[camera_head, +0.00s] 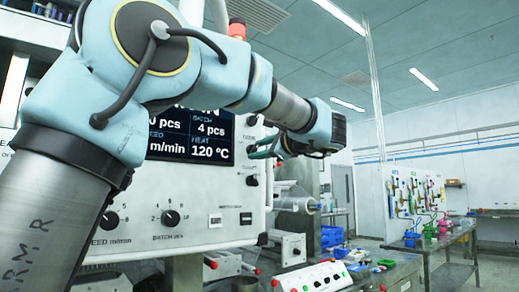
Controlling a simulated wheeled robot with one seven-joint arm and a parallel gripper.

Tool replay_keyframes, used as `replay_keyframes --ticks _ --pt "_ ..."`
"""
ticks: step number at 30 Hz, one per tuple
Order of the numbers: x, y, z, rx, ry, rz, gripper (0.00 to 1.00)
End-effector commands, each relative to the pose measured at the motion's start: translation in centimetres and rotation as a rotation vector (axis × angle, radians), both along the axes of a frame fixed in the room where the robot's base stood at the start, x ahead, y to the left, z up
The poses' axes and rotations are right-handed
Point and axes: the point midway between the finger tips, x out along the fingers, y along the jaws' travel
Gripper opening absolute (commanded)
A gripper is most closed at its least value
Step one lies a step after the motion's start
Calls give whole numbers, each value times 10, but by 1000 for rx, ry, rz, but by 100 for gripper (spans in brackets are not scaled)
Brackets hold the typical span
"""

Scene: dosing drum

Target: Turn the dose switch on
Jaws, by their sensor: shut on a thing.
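The machine's grey control panel (190,232) fills the left middle of the head view, with a dark display (214,140) partly covered by my arm. My gripper (262,151) is small in this view, at the panel's right edge. Its fingers reach left to the panel between an upper dark knob (252,121) and a lower dark knob (252,180). It is shut on a small control there, which seems to be the dose switch. The fingers hide that control, so its position and label cannot be read.
Two dial knobs, the batch knob (171,217) and a speed knob (110,220), sit low on the panel. A white button box (314,278) lies in front below. A blue bin (331,236) and a bench (430,243) with coloured items stand to the right.

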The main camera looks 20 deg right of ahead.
Motion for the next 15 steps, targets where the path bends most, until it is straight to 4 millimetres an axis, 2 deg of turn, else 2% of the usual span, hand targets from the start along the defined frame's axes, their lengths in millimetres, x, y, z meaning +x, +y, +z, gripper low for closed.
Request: replay_keyframes --ticks 9,10,15 --pt "0 0 -1 4 2 0 0" --pt "0 0 -1 4 2 0 44" --pt "0 0 -1 3 2 0 63"
